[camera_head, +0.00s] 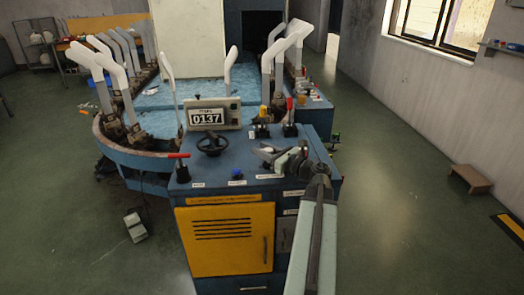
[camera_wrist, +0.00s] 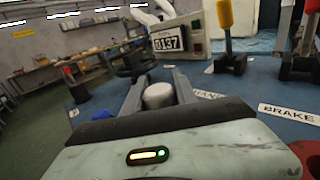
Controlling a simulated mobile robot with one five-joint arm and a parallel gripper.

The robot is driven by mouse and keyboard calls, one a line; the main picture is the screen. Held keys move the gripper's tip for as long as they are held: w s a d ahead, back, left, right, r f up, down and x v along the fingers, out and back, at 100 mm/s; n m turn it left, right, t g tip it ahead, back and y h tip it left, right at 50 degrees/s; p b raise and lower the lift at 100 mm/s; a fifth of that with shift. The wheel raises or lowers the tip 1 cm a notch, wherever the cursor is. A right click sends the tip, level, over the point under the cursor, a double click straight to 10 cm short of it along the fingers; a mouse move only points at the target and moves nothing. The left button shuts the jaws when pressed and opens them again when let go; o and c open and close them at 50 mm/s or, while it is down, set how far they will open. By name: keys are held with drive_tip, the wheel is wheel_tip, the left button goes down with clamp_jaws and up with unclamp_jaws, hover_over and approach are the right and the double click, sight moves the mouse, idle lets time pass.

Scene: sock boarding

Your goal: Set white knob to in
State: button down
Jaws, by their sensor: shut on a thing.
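The white knob (camera_wrist: 158,95) shows in the wrist view as a pale, rounded, worn cap between my two fingers. My gripper (camera_wrist: 157,88) is shut on it, with one grey finger on each side. In the head view my gripper (camera_head: 272,154) is low over the right part of the blue console top (camera_head: 222,188). The knob cannot be made out clearly there behind the fingers. How far in or out the knob sits cannot be told.
A blue knob (camera_head: 236,175) and a red-handled lever (camera_head: 180,166) stand left on the console. Behind are a black handwheel (camera_head: 212,143), a counter box (camera_head: 212,114) reading 0137, a yellow lever (camera_head: 263,115) and a red lever (camera_head: 289,112). A BRAKE label (camera_wrist: 289,114) lies right of my gripper.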

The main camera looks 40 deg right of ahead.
drive_tip(key=c, duration=1)
unclamp_jaws()
drive_tip(key=shift+f, duration=0.2)
drive_tip(key=shift+o, duration=0.2)
drive_tip(key=s, duration=0.8)
drive_tip(key=shift+d, duration=0.3)
drive_tip(key=shift+w, duration=0.1)
